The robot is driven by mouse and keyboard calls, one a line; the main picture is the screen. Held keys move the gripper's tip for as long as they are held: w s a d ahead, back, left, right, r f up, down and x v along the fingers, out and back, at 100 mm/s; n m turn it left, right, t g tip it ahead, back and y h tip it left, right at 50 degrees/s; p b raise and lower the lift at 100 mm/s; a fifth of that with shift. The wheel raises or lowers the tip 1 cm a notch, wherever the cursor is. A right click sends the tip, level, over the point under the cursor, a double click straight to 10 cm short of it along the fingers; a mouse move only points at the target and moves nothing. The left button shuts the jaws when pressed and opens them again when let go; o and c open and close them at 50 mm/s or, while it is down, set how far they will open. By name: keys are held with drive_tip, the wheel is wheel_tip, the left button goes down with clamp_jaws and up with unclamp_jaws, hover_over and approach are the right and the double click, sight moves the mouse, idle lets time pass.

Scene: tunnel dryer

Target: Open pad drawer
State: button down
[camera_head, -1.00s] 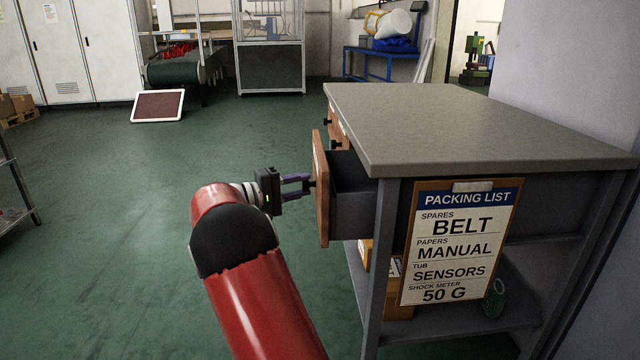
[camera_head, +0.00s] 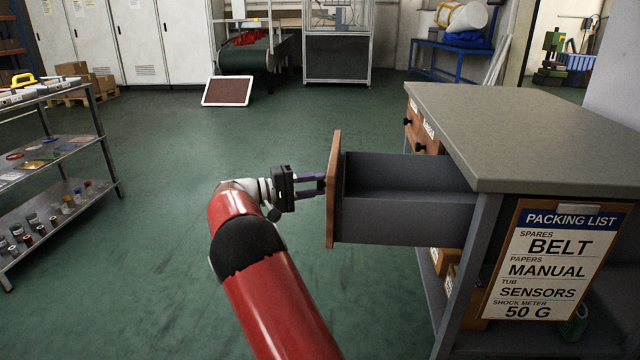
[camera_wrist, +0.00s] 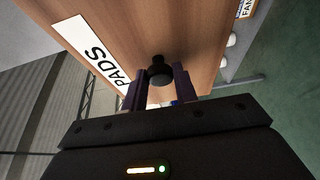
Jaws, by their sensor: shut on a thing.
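The pad drawer (camera_head: 400,208) is pulled well out of the grey-topped bench. Its wooden front stands far from the bench, and the part of its grey inside that shows looks empty. In the wrist view the drawer front (camera_wrist: 200,40) carries a white label (camera_wrist: 92,55) reading "PADS". Its round black knob (camera_wrist: 158,68) sits between the finger ends.
The bench top (camera_head: 530,125) is bare. Two more closed drawers (camera_head: 422,130) sit farther along the bench. A packing list board (camera_head: 556,262) hangs on its near end. A metal shelf rack (camera_head: 70,150) with small items stands at left. Green floor between is clear.

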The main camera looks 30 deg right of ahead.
drive_tip(key=shift+a, duration=0.1)
drive_tip(key=c, duration=1.1)
unclamp_jaws()
drive_tip(key=w+a, duration=0.1)
drive_tip(key=a, duration=0.6)
drive_tip(key=shift+w+a, duration=0.15)
drive_tip(key=shift+a, duration=0.2)
